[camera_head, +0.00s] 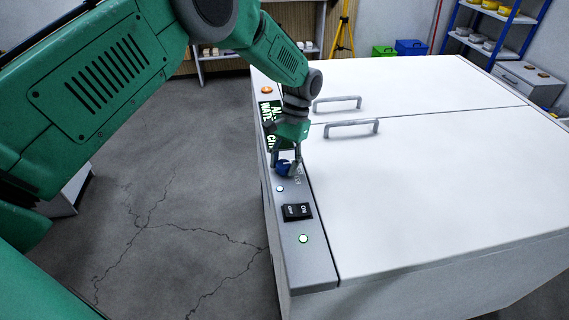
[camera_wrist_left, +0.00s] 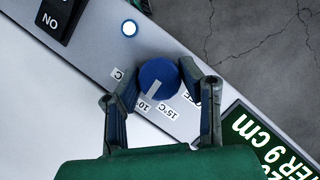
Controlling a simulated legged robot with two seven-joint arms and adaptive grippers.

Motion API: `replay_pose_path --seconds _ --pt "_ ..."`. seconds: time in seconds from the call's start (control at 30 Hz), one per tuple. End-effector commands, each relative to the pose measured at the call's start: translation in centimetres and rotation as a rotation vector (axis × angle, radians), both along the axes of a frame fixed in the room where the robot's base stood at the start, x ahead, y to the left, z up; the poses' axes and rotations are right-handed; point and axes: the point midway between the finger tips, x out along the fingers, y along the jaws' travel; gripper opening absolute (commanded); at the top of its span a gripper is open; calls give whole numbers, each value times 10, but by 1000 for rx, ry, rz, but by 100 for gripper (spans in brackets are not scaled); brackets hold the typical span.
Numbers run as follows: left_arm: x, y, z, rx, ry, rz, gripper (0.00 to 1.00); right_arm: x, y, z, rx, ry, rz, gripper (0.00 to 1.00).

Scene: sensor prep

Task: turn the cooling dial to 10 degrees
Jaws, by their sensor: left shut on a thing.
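The blue cooling dial (camera_head: 282,168) sits on the grey control strip along the left edge of the white chest. In the left wrist view the dial (camera_wrist_left: 160,76) is round, with a pale pointer mark directed toward the printed 10 label (camera_wrist_left: 144,106). A 15°C label (camera_wrist_left: 168,113) is beside it, and another label ending in C is partly visible. My left gripper (camera_head: 287,165) is down at the dial, its two fingers on either side of it and shut on it. My right gripper is not in view.
A black ON switch (camera_head: 297,211), a green-lit button (camera_head: 303,239) and a blue-white light (camera_head: 280,188) lie nearer on the strip. Two lid handles (camera_head: 352,128) stand up from the chest top.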

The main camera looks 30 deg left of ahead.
Motion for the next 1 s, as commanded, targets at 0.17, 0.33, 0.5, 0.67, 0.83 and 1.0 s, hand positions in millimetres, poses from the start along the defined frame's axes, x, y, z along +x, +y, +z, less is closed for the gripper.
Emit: replay_pose_path --seconds 0.17,0.33,0.5,0.67,0.83,1.0 --pt "-1 0 -1 2 4 -44 5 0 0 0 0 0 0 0" --pt "-2 0 -1 0 4 -60 5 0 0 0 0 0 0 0" --pt "-2 1 -1 1 5 -61 5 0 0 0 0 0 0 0" --pt "-2 1 -1 1 5 -60 5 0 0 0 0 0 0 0" --pt "-1 1 -1 2 4 -59 54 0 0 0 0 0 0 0" --pt "0 1 -1 1 3 -59 54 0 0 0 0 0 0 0"
